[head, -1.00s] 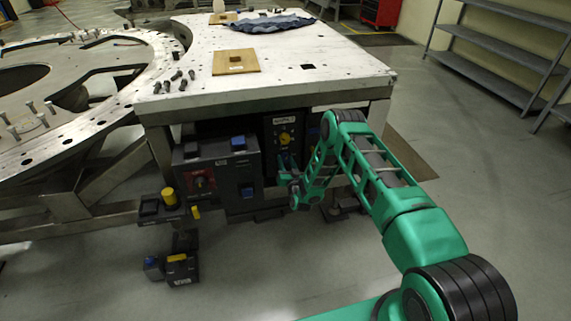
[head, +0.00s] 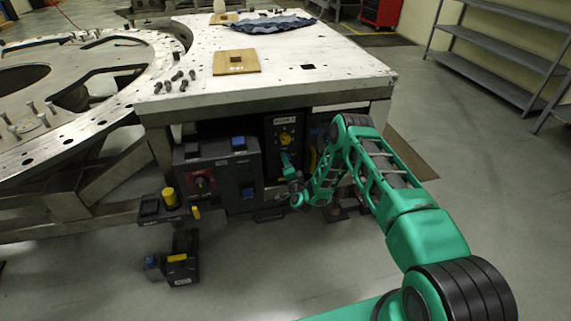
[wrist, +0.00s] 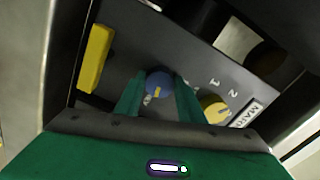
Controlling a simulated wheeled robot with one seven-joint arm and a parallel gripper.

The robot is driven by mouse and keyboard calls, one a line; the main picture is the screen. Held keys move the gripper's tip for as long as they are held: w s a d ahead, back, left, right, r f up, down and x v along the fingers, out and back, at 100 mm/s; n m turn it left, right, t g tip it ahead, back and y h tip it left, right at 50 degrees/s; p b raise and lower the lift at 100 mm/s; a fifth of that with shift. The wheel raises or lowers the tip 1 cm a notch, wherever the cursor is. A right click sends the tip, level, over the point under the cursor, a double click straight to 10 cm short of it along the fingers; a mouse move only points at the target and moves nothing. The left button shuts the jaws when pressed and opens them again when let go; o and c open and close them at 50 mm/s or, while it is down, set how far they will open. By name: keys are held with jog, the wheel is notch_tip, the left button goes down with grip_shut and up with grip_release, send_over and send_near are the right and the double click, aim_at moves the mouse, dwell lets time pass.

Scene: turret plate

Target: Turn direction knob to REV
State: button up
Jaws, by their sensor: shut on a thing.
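In the wrist view a round blue knob (wrist: 159,84) with a yellow pointer mark sits on a dark panel. My gripper (wrist: 158,90) has one green finger on each side of it and is shut on it. In the head view my gripper (head: 287,165) is at the panel under the white table, below a yellow knob (head: 285,138). The gripper hides the blue knob there. The yellow knob (wrist: 214,108), with 1 and 2 beside it, is close to one finger in the wrist view.
A yellow bar (wrist: 95,58) stands out from the panel beside the blue knob. Left of my gripper is a box with a red knob (head: 199,181) and blue buttons. The white table top (head: 290,75) overhangs the panel. Open floor (head: 260,270) lies in front.

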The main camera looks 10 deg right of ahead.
jog(key=shift+d+f+m, duration=0.1)
jog(key=shift+d+m, duration=0.15)
jog(key=shift+m, duration=0.85)
jog(key=shift+d, duration=0.1)
jog(key=o, duration=0.8)
jog(key=shift+o, duration=1.2)
jog(key=shift+a, duration=0.2)
jog(key=s, duration=1)
jog(key=shift+s, duration=0.3)
